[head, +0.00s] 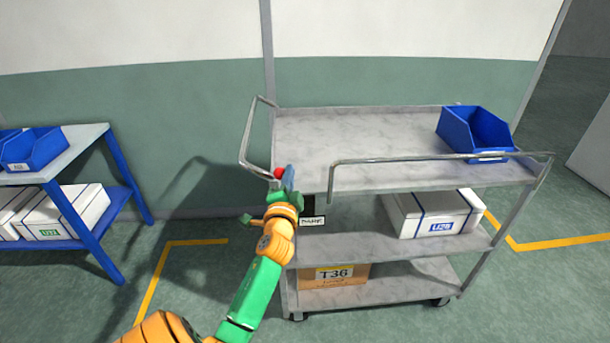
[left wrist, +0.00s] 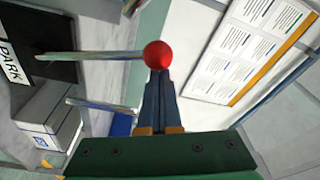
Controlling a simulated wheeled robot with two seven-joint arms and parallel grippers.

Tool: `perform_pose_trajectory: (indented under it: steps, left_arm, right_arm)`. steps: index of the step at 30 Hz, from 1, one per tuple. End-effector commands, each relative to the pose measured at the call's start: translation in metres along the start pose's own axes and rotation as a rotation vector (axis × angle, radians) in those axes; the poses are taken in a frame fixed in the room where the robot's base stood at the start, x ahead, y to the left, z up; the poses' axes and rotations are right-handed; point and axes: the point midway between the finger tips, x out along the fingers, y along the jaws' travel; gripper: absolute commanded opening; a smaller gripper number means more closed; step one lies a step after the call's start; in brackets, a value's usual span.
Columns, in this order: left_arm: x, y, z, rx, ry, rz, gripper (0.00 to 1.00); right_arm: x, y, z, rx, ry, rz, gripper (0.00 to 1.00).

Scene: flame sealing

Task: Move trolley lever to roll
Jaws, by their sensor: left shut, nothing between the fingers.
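The grey trolley (head: 350,182) stands ahead with three shelves. Its lever has a red ball knob (head: 280,172) near the left front corner of the top shelf; the knob also shows in the left wrist view (left wrist: 158,55). There a thin metal rod (left wrist: 95,56) runs left from the knob to a black plate (left wrist: 55,35) with a PARK label (left wrist: 12,62). My left gripper (head: 289,178) is shut and empty, its fingertips right at the knob; in the left wrist view its fingers (left wrist: 161,85) end just below the knob. I cannot tell whether they touch. My right gripper is out of view.
A blue bin (head: 474,130) sits on the top shelf, a white box (head: 432,214) on the middle one and a cardboard box (head: 334,284) on the bottom one. A blue-legged table (head: 85,140) stands left. Floor between it and the trolley is clear.

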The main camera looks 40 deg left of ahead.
Motion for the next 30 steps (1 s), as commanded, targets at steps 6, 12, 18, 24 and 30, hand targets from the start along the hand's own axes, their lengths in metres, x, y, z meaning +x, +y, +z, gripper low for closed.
perform_pose_trajectory:
  steps: [6, 12, 18, 24, 30]
  left_arm:
    - [-0.004, -0.002, 0.021, -0.130, 0.000, -0.023, 0.00]
    - [-0.006, -0.003, 0.032, -0.207, -0.001, -0.035, 0.00]
    - [-0.006, -0.004, 0.037, -0.243, -0.001, -0.041, 0.00]
    - [-0.007, -0.004, 0.038, -0.251, -0.001, -0.042, 0.00]
    - [-0.007, -0.004, 0.039, -0.250, -0.002, -0.042, 0.00]
  right_arm:
    - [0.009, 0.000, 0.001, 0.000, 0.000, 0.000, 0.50]
    - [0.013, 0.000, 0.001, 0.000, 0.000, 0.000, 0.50]
    - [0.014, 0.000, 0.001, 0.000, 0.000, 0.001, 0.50]
    - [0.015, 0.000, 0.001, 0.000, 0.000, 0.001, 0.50]
    - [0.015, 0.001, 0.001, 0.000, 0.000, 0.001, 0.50]
